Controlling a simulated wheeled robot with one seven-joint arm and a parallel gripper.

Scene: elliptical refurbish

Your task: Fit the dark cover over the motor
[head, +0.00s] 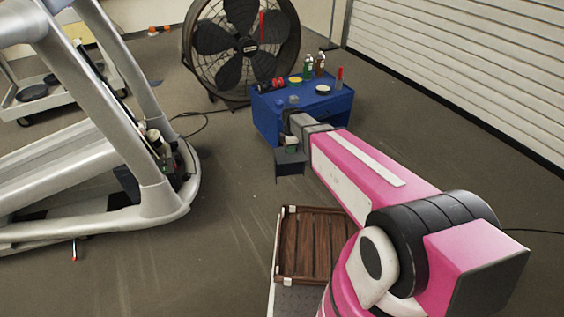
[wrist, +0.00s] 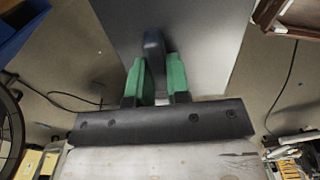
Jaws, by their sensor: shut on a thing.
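The dark cover (head: 290,164) hangs from my gripper (head: 291,142) in the head view, in the air in front of the blue cart. In the wrist view, my gripper's green fingers (wrist: 160,82) are shut on a dark upright handle (wrist: 153,48) on the cover's flat grey face (wrist: 212,45). The motor area (head: 160,150) is the exposed opening at the front of the grey exercise machine (head: 155,200), left of the cover and apart from it. The motor itself is too small to make out clearly among the parts there.
A blue cart (head: 310,115) with bottles and tools stands behind my gripper. A large fan (head: 243,45) stands behind it. A wooden-slatted crate (head: 313,245) is below my arm. A cable (head: 205,125) lies on the floor. Open floor separates the machine and crate.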

